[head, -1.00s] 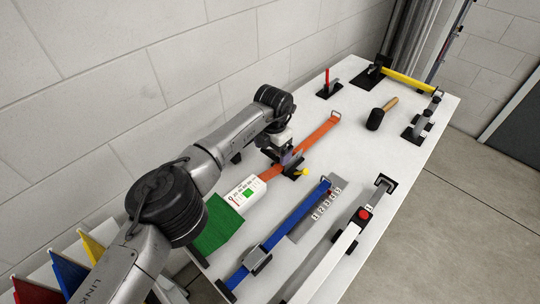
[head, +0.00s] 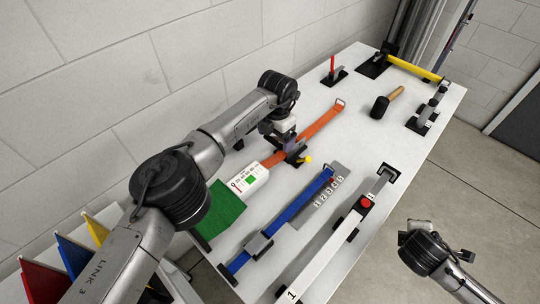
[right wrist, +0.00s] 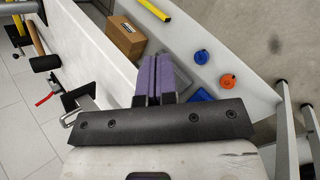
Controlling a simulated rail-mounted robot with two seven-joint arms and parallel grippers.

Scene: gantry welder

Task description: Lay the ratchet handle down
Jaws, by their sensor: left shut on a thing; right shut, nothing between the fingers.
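An orange strap (head: 325,122) lies along the table, with a dark ratchet (head: 292,157) partway along it. In the head view the right arm is at the lower right, off the table edge.
A blue strap (head: 290,213) and a white bar (head: 332,254) run along the near side. A mallet (head: 381,106) lies farther back. Bare table surrounds the mallet.

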